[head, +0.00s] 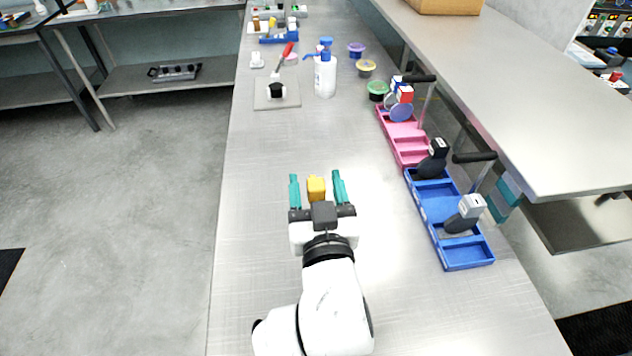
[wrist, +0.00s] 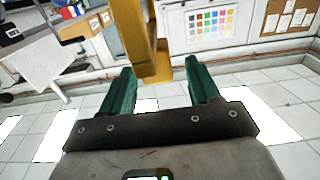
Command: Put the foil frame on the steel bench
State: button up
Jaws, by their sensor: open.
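A yellow piece (head: 316,188), which may be the foil frame, shows between my gripper's fingers in the head view. It also shows in the wrist view (wrist: 152,45) as a gold-yellow upright bar with a thicker end. My gripper (head: 316,176) has teal fingers spread on both sides of the piece. In the wrist view my gripper (wrist: 160,66) is open, with gaps between the fingers and the bar. The steel bench (head: 265,220) runs beneath my arm. Whether the piece touches the bench cannot be told, and its lower part is hidden.
A blue tray (head: 437,205) and a pink tray (head: 411,155) with upright handled items line the bench's right side. A white bottle (head: 325,78), a grey plate (head: 264,102) and small colored pots stand farther back. The bench left of my gripper is clear.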

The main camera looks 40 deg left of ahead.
jog(key=v, duration=1.1)
jog(key=shift+s+p, duration=0.2)
jog(key=shift+p, duration=0.2)
jog(key=shift+d, duration=0.15)
